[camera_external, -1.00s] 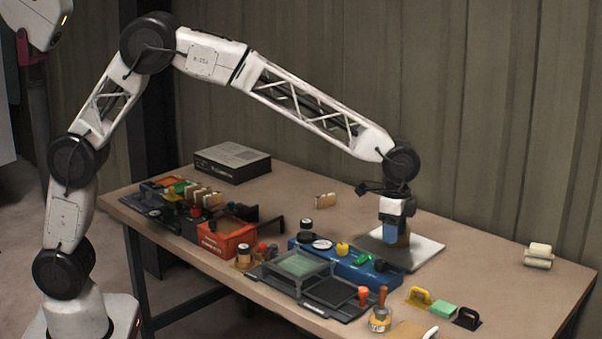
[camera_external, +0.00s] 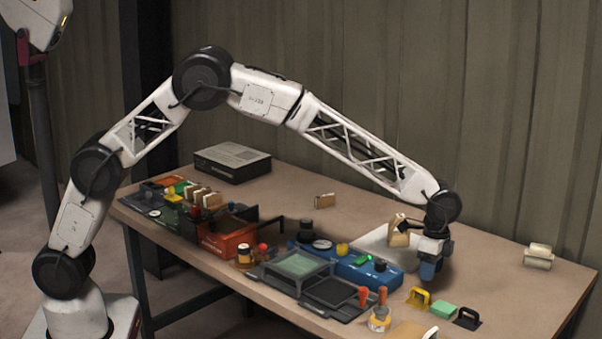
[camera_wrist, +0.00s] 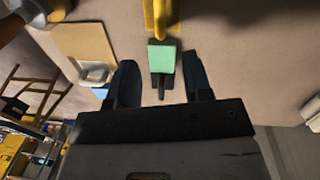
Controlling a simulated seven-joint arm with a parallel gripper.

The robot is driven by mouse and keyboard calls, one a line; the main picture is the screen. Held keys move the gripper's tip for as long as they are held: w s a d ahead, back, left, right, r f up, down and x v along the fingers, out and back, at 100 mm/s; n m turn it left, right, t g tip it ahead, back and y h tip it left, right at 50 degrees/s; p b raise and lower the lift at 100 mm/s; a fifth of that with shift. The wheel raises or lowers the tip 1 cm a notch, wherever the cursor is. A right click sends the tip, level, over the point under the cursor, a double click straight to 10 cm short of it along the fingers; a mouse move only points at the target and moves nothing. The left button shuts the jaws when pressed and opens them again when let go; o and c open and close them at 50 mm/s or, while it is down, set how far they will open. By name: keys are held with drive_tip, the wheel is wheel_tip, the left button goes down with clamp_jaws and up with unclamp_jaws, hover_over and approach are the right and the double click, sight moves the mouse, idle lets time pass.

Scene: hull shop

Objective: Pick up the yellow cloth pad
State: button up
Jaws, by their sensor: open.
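The yellow pad (camera_external: 419,297), a small arched piece, lies near the table's front right edge. In the wrist view it shows at the top edge (camera_wrist: 160,16), partly cut off. A green block (camera_external: 443,308) and a black handled piece (camera_external: 467,318) lie in a row to its right. My gripper (camera_external: 429,270) is open and empty, above the table just behind this row. In the wrist view its dark fingers (camera_wrist: 161,68) stand apart, with the green block and black piece showing between them.
A tan block (camera_external: 398,232) stands on a white board (camera_external: 371,240) left of my gripper. A blue box (camera_external: 372,270) and orange-topped stamps (camera_external: 364,294) lie to the left. Cream rolls (camera_external: 538,257) lie far right. The table between rolls and gripper is clear.

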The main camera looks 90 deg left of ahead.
sight(427, 294)
drive_tip(key=shift+f, duration=0.1)
drive_tip(key=shift+s+d+f, duration=0.1)
drive_tip(key=shift+f, duration=1.1)
drive_tip(key=shift+d+f, duration=0.2)
drive_tip(key=shift+f, duration=2.4)
clamp_jaws()
